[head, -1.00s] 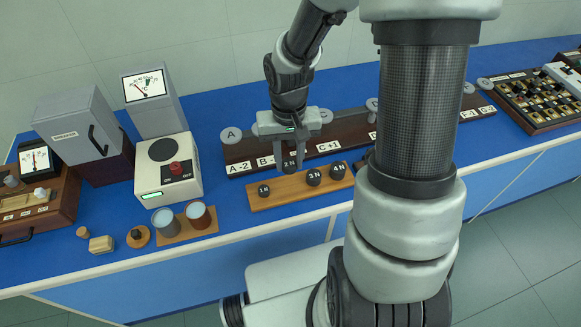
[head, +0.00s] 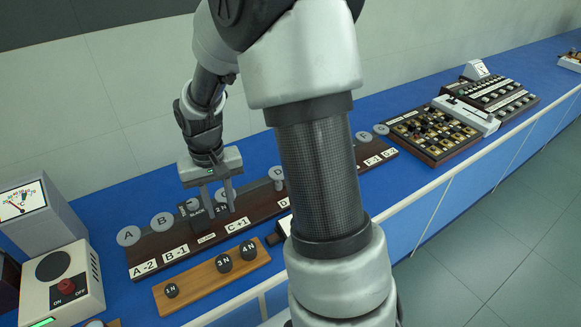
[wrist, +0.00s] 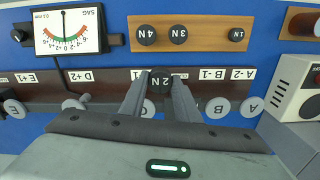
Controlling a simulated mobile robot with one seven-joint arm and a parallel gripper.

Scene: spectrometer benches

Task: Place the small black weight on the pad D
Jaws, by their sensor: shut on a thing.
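My gripper (head: 219,208) is shut on a small black weight marked 2N (head: 222,209). The same weight shows between the fingertips in the wrist view (wrist: 160,81). It is held upright over the dark brown board (head: 160,246), near the C+1 label; I cannot tell its exact height. Pad D (head: 277,172) is a grey disc with its letter, to the right of my gripper and farther back along the board. Pads A (head: 128,236) and B (head: 162,219) lie to the left. Pad C is partly hidden by my gripper.
A wooden rack (head: 200,289) in front holds the black 1N (head: 172,290), 3N (head: 223,263) and 4N (head: 248,250) weights. A gauge marked SAG (wrist: 67,32) stands near the board. My arm hides the board's middle right.

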